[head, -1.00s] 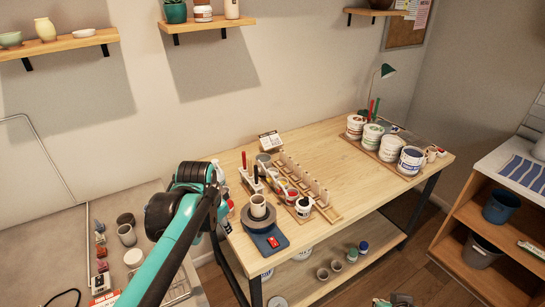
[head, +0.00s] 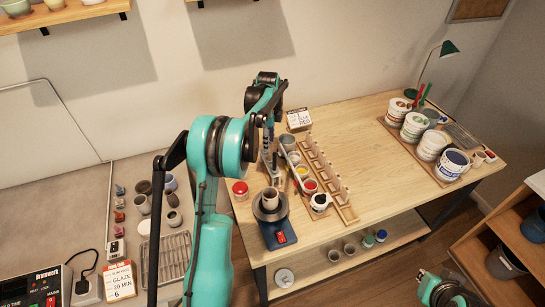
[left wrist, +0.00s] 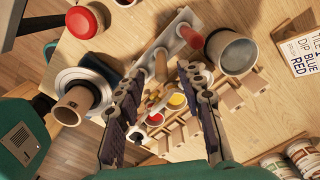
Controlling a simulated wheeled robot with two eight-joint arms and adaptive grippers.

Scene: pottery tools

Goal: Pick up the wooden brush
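In the left wrist view a white tool holder (left wrist: 180,36) carries upright handles seen from above. One is a light wooden handle (left wrist: 160,66), which looks like the wooden brush; another is red (left wrist: 190,37). My left gripper (left wrist: 163,70) is open, with its two fingers on either side of the wooden handle in this view. I cannot tell whether they touch it. In the head view my left gripper (head: 268,140) hangs over the holder's spot and hides most of the tools. A teal and dark part of my right arm (head: 446,290) shows at the bottom right; its fingers are unclear.
A wooden rack (head: 325,180) and small paint pots (head: 309,186) stand just right of the gripper. A cup (head: 270,198) sits on a small wheel in front. The table's middle (head: 375,160) is clear.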

